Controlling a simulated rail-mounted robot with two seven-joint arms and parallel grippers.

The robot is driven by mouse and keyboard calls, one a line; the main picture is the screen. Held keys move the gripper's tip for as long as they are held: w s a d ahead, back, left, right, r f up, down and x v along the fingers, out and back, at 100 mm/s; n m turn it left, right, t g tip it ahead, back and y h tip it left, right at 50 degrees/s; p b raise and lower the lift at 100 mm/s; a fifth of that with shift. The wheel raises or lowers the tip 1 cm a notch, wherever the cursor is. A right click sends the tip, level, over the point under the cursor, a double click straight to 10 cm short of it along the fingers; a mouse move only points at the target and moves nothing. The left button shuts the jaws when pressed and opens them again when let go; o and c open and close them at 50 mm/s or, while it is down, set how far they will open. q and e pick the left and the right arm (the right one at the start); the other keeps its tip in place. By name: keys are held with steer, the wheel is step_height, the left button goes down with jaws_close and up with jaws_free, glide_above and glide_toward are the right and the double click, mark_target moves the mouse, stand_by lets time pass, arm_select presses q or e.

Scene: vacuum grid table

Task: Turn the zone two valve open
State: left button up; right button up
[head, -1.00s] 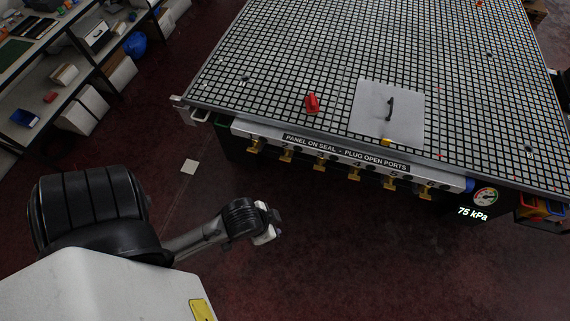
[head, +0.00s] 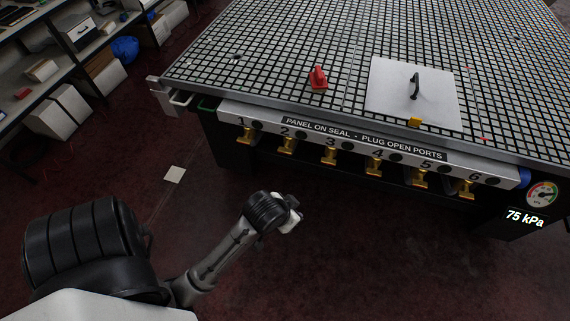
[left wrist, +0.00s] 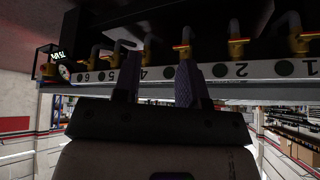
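The zone two valve (head: 286,145) is a yellow handle below the number 2 on the table's front panel (head: 367,143). It also shows in the upside-down left wrist view (left wrist: 238,42), right of my fingers. My left gripper (head: 294,213) is in front of and below the panel, clear of the valves in the head view. In the left wrist view its two fingers (left wrist: 158,82) stand apart with nothing gripped, pointing at the panel around numbers 3 and 4. My right gripper is out of view.
Other yellow valves, such as one (head: 246,135) and three (head: 329,154), hang beside zone two. A gauge (head: 542,194) and a 75 kPa display (head: 525,217) are at right. A red item (head: 318,79) and a plate (head: 387,91) lie on the grid.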

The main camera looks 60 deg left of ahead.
arm_select(q)
steer(key=w+a+f+n+y+b, duration=0.1)
steer(key=w+a+f+y+b, duration=0.15)
steer(key=a+f+b, duration=0.7)
steer(key=w+a+f+n+y+b, duration=0.1)
steer(key=a+f+n+y+b, duration=0.15)
steer(key=a+f+b, duration=0.7)
steer(key=m+t+y+p, duration=0.4)
steer(key=m+t+y, duration=0.25)
steer(key=m, duration=0.75)
glide_toward(285, 150)
steer(key=shift+m+t+h, duration=0.45)
steer(key=shift+s+a+f+b+x, duration=0.1)
steer(key=shift+b+x, duration=0.65)
steer(key=shift+x, duration=0.9)
steer(key=shift+s+a+f+b+x, duration=0.1)
steer(key=shift+b+x, duration=0.6)
steer(key=shift+x, duration=1)
steer(key=shift+s+a+f+b+x, duration=0.1)
steer(key=shift+b+x, duration=0.65)
steer(key=shift+x, duration=0.9)
jaws_close()
